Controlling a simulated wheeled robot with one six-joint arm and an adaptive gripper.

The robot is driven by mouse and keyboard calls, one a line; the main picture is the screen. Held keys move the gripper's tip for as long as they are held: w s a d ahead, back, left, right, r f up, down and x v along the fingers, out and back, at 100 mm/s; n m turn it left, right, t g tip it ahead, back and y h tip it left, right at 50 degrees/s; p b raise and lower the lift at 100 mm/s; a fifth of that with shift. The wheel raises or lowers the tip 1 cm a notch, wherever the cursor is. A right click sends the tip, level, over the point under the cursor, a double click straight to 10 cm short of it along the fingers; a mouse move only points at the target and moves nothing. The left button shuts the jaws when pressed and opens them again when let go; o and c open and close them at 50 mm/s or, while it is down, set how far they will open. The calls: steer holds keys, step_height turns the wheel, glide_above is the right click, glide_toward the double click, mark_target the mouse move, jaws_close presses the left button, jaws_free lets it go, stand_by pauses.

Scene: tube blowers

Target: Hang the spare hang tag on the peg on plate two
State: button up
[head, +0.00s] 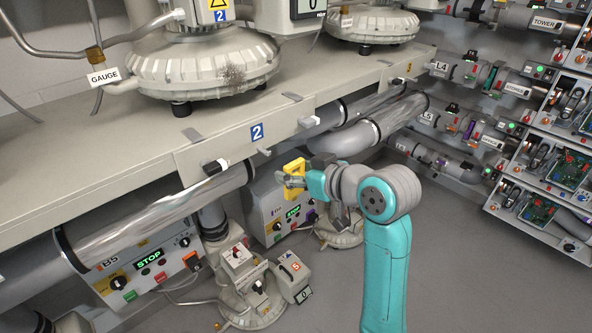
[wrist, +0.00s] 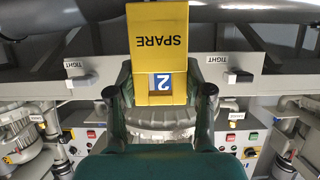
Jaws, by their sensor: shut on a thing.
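The yellow spare hang tag (head: 295,170) is in my gripper (head: 290,181), in front of and below plate two (head: 232,150). In the wrist view the tag (wrist: 158,20) reads SPARE upside down and stands between the two fingers of my gripper (wrist: 160,95). The fingers are shut on its sides. Plate two carries a blue number 2 label (head: 257,132), which shows through the tag's window in the wrist view. A small dark peg (head: 264,152) sticks out below the label in the head view. The tag appears apart from it; the wrist view hides the peg.
Shiny pipes (head: 155,217) run below the bench edge. A control box (head: 283,212) stands behind my gripper. Open floor (head: 455,265) lies right.

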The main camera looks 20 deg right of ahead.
mark_target(270, 154)
steer(key=shift+s+r, duration=0.2)
steer(key=shift+r, duration=0.1)
steer(key=shift+w+a+f, duration=0.1)
steer(key=shift+w+a, duration=0.45)
steer(key=shift+w, duration=1.1)
steer(key=shift+w+a+f, duration=0.1)
steer(key=shift+w+a, duration=0.4)
steer(key=shift+w, duration=1.15)
steer(key=shift+w+a+f, duration=0.1)
steer(key=shift+w+a, duration=0.45)
steer(key=shift+w, duration=1.1)
steer(key=shift+f, duration=0.1)
steer(key=shift+o, duration=0.2)
steer(key=shift+w+a+f, duration=0.1)
steer(key=shift+f, duration=0.25)
steer(key=o, duration=1.1)
steer(key=shift+w, duration=0.15)
steer(key=shift+r, duration=0.15)
